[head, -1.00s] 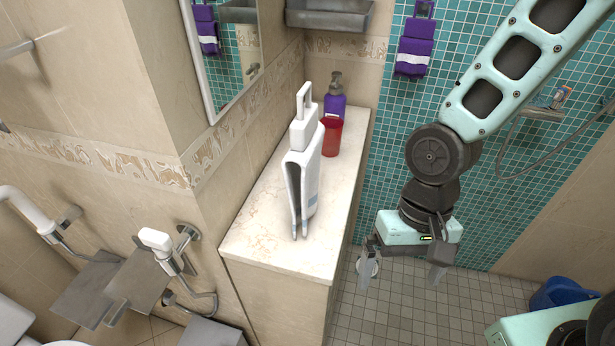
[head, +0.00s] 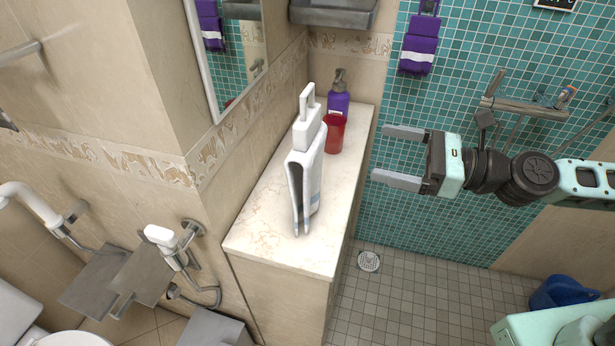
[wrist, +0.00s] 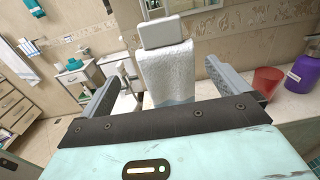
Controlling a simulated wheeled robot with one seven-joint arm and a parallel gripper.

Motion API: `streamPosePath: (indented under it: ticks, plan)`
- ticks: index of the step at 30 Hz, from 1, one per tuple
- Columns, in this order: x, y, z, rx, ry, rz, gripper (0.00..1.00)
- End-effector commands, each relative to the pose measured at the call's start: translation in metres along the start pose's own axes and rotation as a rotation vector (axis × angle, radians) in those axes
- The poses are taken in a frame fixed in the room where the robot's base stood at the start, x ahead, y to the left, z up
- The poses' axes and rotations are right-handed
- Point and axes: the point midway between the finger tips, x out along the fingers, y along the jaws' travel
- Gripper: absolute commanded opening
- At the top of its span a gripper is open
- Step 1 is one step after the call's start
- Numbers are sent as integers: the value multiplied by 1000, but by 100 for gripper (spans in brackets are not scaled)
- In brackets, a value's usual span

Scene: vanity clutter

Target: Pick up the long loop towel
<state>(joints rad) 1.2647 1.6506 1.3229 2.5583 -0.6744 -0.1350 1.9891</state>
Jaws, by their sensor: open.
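The long loop towel (head: 304,178) is white and hangs folded from a white block with a loop handle at its top, standing upright on the counter in the head view. In the wrist view the towel (wrist: 168,72) is ahead, seen between the two fingers, with the white block above it. My gripper (head: 388,157) is open and empty, to the right of the towel in the head view, its fingers pointing left towards the counter. It also shows in the wrist view (wrist: 161,84). The towel is apart from the fingers in the head view.
A red cup (head: 334,134) and a purple pump bottle (head: 339,98) stand behind the towel on the marble counter (head: 258,230). A purple towel (head: 419,45) hangs on the teal tiled wall. A metal shelf (head: 333,14) juts out above the counter's back. The front counter end is clear.

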Motion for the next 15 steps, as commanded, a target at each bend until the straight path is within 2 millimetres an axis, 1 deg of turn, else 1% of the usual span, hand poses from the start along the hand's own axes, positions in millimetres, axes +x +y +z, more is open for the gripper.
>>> streamPosePath:
  ticks: [2, 5, 15]
  plan:
    - [3, -3, 4, 10, -14, -12, 100]
    - [14, -3, 6, 12, -14, -11, 100]
    - [70, -3, 8, 11, -12, -8, 100]
